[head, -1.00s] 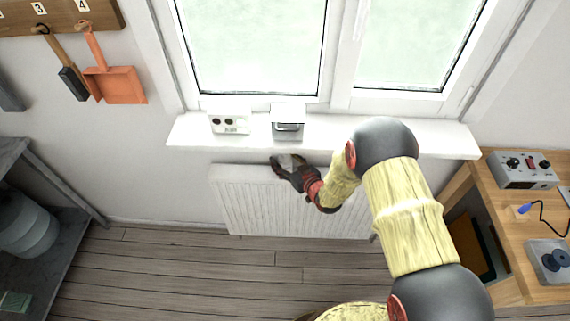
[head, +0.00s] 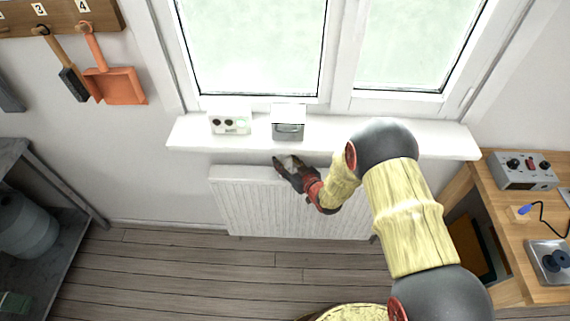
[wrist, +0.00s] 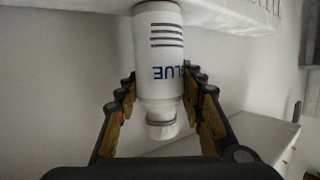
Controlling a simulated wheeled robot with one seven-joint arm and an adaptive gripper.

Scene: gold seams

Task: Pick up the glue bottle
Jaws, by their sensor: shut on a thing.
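The glue bottle (wrist: 160,62) is white with dark stripes and blue lettering that reads upside down in the wrist view. Its narrow capped end points toward the bottom of that picture. My gripper (wrist: 161,84) is shut on it, with one finger on each side of its body. In the head view my gripper (head: 287,165) is just in front of the windowsill, above the radiator. There the bottle is mostly hidden by the fingers; only a small pale patch shows between them.
The white windowsill (head: 370,140) holds a socket-like box (head: 230,122) and a grey-fronted box (head: 288,124), close behind my gripper. The radiator (head: 255,205) is below. A wooden bench (head: 505,200) with devices stands at right, and a grey shelf (head: 65,230) at left.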

